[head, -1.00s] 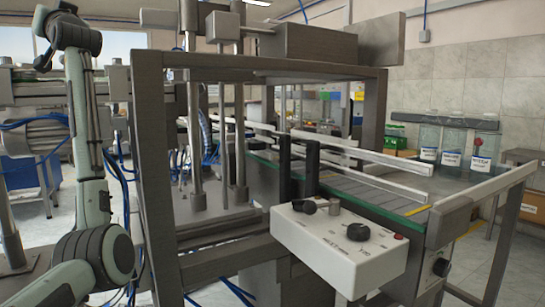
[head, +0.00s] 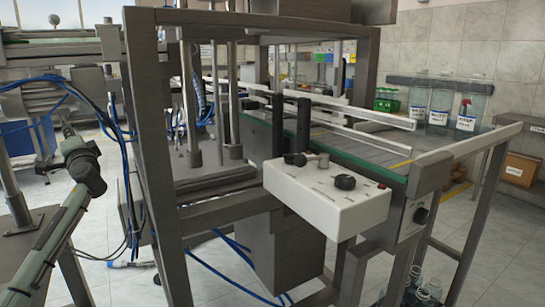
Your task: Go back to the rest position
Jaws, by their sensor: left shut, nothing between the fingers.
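My left arm comes in from the lower left, and its small dark left gripper (head: 67,130) is at the far end, pointing upward. It is shut and holds nothing. It is in front of the left side of the machine, apart from the grey frame (head: 150,150). My right gripper is not in view. The cap feeder machine fills the middle, with a white control box (head: 325,200) that carries black knobs and a red button.
A conveyor (head: 345,148) with pale guide rails runs to the right. Labelled bottles (head: 441,103) stand at the back right. Clear bottles (head: 420,287) are low at the right. Blue cables (head: 122,165) hang near my left arm. Tiled floor (head: 105,285) shows in front.

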